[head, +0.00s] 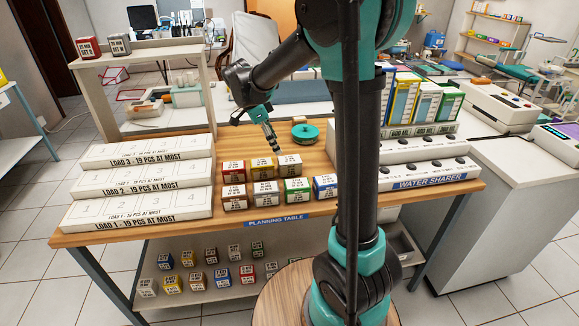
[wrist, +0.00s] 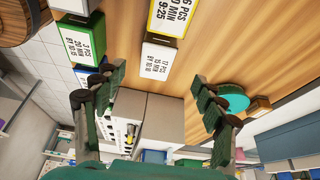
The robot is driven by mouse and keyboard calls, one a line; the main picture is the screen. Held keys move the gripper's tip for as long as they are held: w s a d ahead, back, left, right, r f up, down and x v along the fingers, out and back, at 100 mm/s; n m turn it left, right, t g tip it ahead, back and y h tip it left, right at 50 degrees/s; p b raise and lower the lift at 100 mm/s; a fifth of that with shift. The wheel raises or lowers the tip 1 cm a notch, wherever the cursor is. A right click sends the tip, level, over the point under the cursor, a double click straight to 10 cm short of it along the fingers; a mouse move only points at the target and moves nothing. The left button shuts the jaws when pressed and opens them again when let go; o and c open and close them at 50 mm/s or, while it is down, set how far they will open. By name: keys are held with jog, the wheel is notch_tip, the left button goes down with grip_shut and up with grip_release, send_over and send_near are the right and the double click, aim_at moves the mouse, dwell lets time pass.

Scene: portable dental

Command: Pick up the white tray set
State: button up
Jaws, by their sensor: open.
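My gripper (head: 270,135) is open and empty, behind and above the back row of boxes. Its two fingers also show spread apart in the wrist view (wrist: 157,78).
More coloured boxes stand close around. A teal round object (head: 305,133) lies behind them. White load trays (head: 140,205) are stepped at left, the water sharer (head: 430,175) at right. Bare wood of the planning table (head: 225,145) shows behind the boxes. Several boxes fill the lower shelf (head: 205,290).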

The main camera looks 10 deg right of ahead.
aim_at(287, 159)
jog(key=x, duration=0.6)
jog(key=shift+f, duration=0.1)
jog(key=shift+d+x, duration=0.2)
jog(key=shift+x, duration=1.15)
jog(key=shift+d+x, duration=0.15)
jog(key=shift+x, duration=1.2)
jog(key=shift+s, duration=0.2)
jog(key=c, duration=1.4)
